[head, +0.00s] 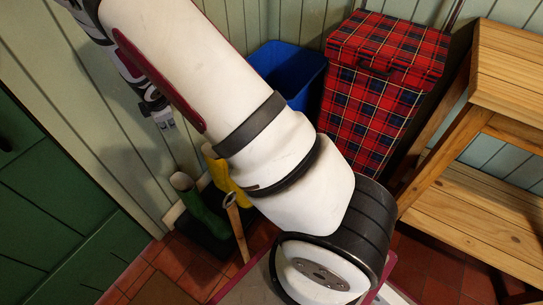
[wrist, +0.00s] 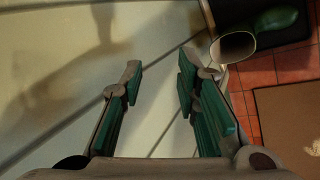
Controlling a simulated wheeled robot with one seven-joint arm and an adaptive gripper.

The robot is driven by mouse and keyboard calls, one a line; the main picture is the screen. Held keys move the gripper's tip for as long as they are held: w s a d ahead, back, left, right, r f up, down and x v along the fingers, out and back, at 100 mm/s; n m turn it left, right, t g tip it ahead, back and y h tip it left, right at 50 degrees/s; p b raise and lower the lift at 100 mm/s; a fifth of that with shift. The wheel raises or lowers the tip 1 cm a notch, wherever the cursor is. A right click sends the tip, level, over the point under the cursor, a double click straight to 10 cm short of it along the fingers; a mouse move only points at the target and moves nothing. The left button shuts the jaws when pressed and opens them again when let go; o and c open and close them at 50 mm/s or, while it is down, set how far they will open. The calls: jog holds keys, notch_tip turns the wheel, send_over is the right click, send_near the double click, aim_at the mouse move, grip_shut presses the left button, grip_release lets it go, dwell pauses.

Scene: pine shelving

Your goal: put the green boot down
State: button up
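The green boot (head: 201,212) stands on a dark tray (head: 207,243) against the panelled wall in the head view. In the wrist view its pale-rimmed opening and green foot (wrist: 277,19) show at the top right. My gripper (head: 160,114) is up by the wall, above and left of the boot in the head view, apart from it. In the wrist view my gripper (wrist: 160,77) is open, with nothing between its green-padded fingers. A yellow boot (head: 217,170) is right behind the green boot, partly hidden by my arm.
A wooden-handled item (head: 238,230) stands beside the boots. A blue bin (head: 287,68), a plaid bag (head: 375,95) and pine shelving (head: 480,205) are to the right. A green door (head: 50,190) is at the left. A brown mat (wrist: 290,125) lies on the red tiles.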

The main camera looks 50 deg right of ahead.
jog(key=s+d+r+m+h, duration=0.1)
jog(key=s+d+r+m, duration=0.15)
jog(key=r, duration=0.45)
jog(key=s+d+r+m+h, duration=0.1)
jog(key=s+d+r+m, duration=0.15)
jog(key=r, duration=0.35)
jog(key=s+d+r+m+h, duration=0.1)
jog(key=s+d+r+m, duration=0.2)
jog(key=r, duration=0.4)
jog(key=s+a+r+m+g, duration=0.1)
jog(key=s+r+m, duration=0.15)
jog(key=s, duration=0.55)
jog(key=s+r+m+g, duration=0.15)
jog(key=s+r, duration=0.25)
jog(key=s, duration=0.5)
jog(key=s+a+m+g+y, duration=0.1)
jog(key=s+a, duration=0.4)
jog(key=s, duration=0.7)
jog(key=s+a+m+g+y, duration=0.1)
jog(key=s+a+y, duration=0.2)
jog(key=s+a, duration=0.3)
jog(key=s, duration=0.5)
jog(key=shift+s+r+m+g+y, duration=0.2)
jog(key=shift+s+m+g+y, duration=0.1)
jog(key=shift+s+m+g, duration=0.1)
